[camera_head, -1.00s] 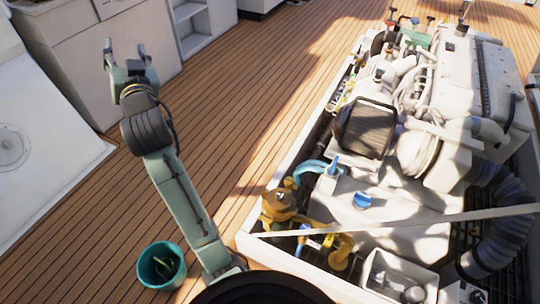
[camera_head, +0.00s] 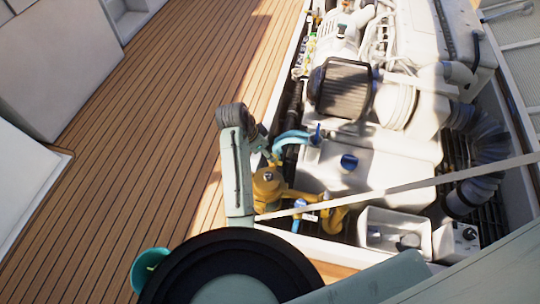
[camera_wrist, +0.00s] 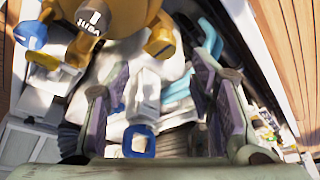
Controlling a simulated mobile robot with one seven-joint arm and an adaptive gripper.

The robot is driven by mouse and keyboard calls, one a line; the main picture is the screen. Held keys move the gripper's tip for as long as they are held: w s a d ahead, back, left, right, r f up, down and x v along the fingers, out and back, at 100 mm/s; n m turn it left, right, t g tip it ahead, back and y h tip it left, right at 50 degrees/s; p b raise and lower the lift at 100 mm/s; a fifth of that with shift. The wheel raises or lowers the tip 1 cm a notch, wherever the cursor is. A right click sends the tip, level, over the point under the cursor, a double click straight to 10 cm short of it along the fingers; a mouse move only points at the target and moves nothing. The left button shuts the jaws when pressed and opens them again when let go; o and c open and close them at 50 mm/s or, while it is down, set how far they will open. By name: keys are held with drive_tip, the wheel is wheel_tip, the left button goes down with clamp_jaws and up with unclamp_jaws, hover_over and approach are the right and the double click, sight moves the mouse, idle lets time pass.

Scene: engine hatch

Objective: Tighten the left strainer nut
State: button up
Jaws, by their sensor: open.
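The brass strainer (camera_head: 268,184) stands at the near left corner of the engine hatch, partly behind my arm. In the wrist view its top (camera_wrist: 112,14) fills the upper edge and is cut off by the frame. A rounded brass nut (camera_wrist: 160,44) shows at its lower right side in the wrist view; I cannot tell whether this is the left nut. My gripper (camera_wrist: 163,105) is open and empty, its two fingers apart, with the strainer beyond the fingertips towards the top of that view.
A light blue hose (camera_head: 291,137) and a blue cap (camera_head: 349,162) lie close by. A blue valve handle (camera_head: 299,205) sits beside the strainer. A pale strut (camera_head: 420,183) crosses the hatch.

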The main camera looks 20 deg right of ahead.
drive_tip(key=x, duration=0.7)
drive_tip(key=shift+c, duration=0.5)
drive_tip(key=c, duration=1)
